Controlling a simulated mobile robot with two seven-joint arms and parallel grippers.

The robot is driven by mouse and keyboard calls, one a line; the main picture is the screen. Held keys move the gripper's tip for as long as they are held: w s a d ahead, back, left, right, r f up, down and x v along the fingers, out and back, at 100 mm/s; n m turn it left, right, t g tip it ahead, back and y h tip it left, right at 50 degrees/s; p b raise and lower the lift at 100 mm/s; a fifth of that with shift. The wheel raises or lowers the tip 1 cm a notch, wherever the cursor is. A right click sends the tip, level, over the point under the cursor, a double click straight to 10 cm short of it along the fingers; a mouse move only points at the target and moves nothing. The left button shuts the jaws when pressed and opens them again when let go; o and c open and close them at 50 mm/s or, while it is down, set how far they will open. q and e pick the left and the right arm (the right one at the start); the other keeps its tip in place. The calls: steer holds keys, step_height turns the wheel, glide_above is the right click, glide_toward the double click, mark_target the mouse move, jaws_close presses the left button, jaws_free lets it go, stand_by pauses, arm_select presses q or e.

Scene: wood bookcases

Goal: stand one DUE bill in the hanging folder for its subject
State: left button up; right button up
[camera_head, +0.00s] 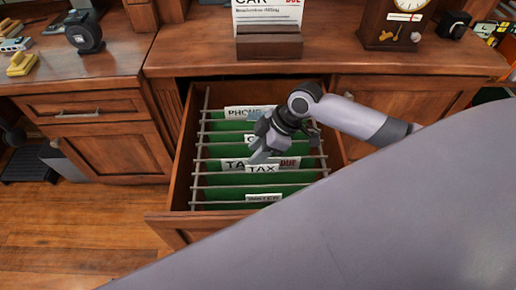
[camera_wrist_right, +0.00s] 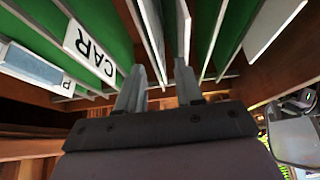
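The drawer (camera_head: 180,190) is open, with green hanging folders on rails. Their white tabs read PHONE (camera_head: 240,113), one starting with C (camera_head: 249,139), TAX (camera_head: 263,169) and WATER (camera_head: 263,199). A white bill with TA and red DUE (camera_head: 289,162) stands upright behind the TAX tab, its middle partly hidden by my right gripper (camera_head: 262,153). That gripper points down at the bill's top. In the right wrist view its fingers (camera_wrist_right: 158,88) are apart, with pale sheet edges running up near them. The CAR tab (camera_wrist_right: 90,48) is left of them. My left gripper is not in view.
A CAR bill (camera_head: 267,14) stands in a wooden holder (camera_head: 269,43) on the desk behind the drawer. A clock (camera_head: 396,22) stands to its right. A stapler-like yellow item (camera_head: 21,65) and a tape dispenser (camera_head: 84,34) are at left. My grey body part covers the lower right.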

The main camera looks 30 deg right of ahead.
steer(key=p+v, duration=0.1)
steer(key=v, duration=0.5)
steer(key=shift+d+r, duration=0.1)
steer(key=shift+r, duration=0.15)
steer(key=shift+s+d+r, duration=0.15)
steer(key=shift+r, duration=0.1)
stand_by(0.4)
